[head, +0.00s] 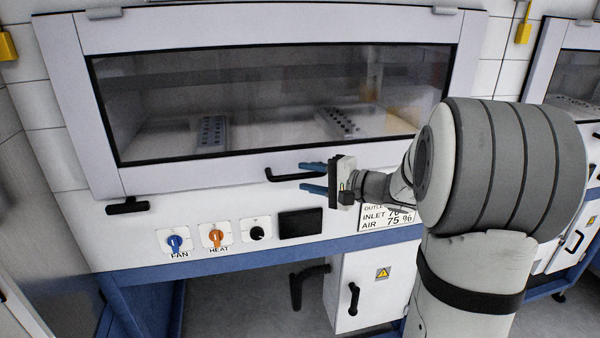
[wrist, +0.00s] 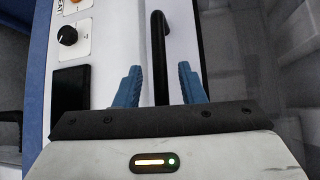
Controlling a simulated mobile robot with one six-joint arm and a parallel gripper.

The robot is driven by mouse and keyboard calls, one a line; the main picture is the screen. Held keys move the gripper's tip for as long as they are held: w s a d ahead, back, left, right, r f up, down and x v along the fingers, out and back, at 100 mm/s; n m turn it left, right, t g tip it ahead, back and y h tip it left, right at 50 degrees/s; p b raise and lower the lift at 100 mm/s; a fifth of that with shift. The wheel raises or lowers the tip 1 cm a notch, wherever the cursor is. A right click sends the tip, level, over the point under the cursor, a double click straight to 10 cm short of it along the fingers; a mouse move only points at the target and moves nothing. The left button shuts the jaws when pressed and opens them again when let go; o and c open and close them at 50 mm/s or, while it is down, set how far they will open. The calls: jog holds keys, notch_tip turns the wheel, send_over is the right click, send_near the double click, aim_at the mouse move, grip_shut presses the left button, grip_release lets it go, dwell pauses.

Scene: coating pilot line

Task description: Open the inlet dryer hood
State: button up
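The dryer hood (head: 182,181) is a light grey framed cover with a wide dark glass window. It is shut over the dryer. A black bar handle (head: 292,171) runs along the lower part of its frame. My gripper (head: 300,177) is at the handle's right part, with its two blue fingers apart. In the wrist view the handle (wrist: 159,60) runs lengthwise between the open fingers (wrist: 160,85), with a gap on each side. The handle's near end is hidden behind the gripper body.
Below the hood are a blue fan knob (head: 174,241), an orange heat knob (head: 215,236), a black knob (head: 257,233) and a dark display (head: 300,223). A label (head: 385,218) reads INLET. A white cabinet (head: 368,290) stands underneath. Another hooded unit (head: 577,80) is at right.

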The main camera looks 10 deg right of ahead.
jog(key=shift+x, duration=1.2)
grip_shut()
